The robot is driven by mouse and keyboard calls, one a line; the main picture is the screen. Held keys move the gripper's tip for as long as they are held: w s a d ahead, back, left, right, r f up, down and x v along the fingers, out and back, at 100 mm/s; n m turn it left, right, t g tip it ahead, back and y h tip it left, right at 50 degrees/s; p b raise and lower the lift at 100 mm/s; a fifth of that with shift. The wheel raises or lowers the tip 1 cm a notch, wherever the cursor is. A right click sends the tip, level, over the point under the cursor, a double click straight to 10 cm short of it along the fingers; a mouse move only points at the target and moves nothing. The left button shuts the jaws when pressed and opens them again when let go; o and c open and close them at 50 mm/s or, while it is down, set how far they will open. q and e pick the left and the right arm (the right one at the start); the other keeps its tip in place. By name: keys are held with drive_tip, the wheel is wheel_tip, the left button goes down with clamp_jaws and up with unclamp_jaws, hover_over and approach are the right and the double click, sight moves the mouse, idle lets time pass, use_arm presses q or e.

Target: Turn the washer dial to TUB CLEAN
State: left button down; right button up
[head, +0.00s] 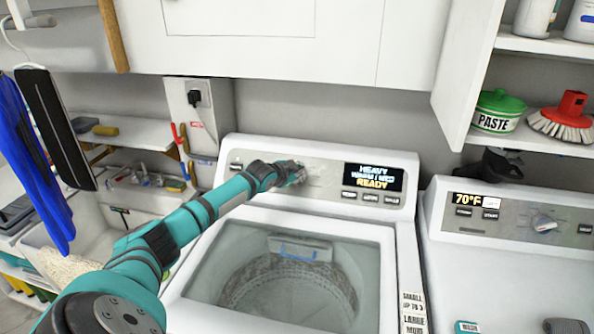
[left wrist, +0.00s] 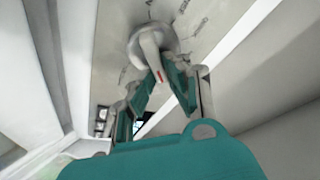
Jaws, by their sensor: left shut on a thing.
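The washer (head: 228,265) stands in the middle of the head view with its control panel (head: 325,178) at the back. The panel's display (head: 374,177) seems to read HEAVY, WARM and READY. My left gripper (head: 294,174) reaches the panel left of the display and covers most of the dial there. In the left wrist view the dial (left wrist: 150,42) is a round grey-white knob with a raised grip and a red mark. The left gripper's fingers (left wrist: 163,76) are shut on the dial's raised grip. Labels around the dial are too blurred to read. My right gripper is not in view.
A second machine (head: 500,240) with a 70°F display stands at the right. Cabinets (head: 270,40) hang above the washer. An open shelf at the right holds a green PASTE tub (head: 497,112) and a red brush (head: 567,118). A sink is at the left.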

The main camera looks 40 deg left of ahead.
use_arm(q)
drive_tip(key=shift+f+m+h+b, duration=0.1)
drive_tip(key=shift+m+h+b, duration=0.3)
drive_tip(key=shift+m, duration=0.7)
drive_tip(key=m+b, duration=0.1)
drive_tip(key=m, duration=0.1)
drive_tip(key=m+g+b, duration=0.1)
drive_tip(key=shift+d+f+m+h, duration=0.1)
drive_tip(key=shift+f+m+h, duration=0.1)
drive_tip(key=shift+m+h, duration=0.2)
drive_tip(key=m+b, duration=0.1)
drive_tip(key=m, duration=0.1)
drive_tip(key=shift+s+d+m+g+h, duration=0.1)
drive_tip(key=shift+m+g+h, duration=0.2)
drive_tip(key=shift+m+g, duration=0.1)
drive_tip(key=m+g, duration=0.1)
drive_tip(key=m, duration=0.2)
drive_tip(key=shift+s+d+b, duration=0.1)
drive_tip(key=shift+b, duration=0.25)
drive_tip(key=shift+s+f+m+g, duration=0.15)
drive_tip(key=shift+m+g, duration=0.35)
drive_tip(key=shift+m, duration=0.7)
drive_tip(key=shift+f, duration=0.1)
drive_tip(key=c, duration=1.3)
unclamp_jaws()
drive_tip(key=shift+c, duration=0.2)
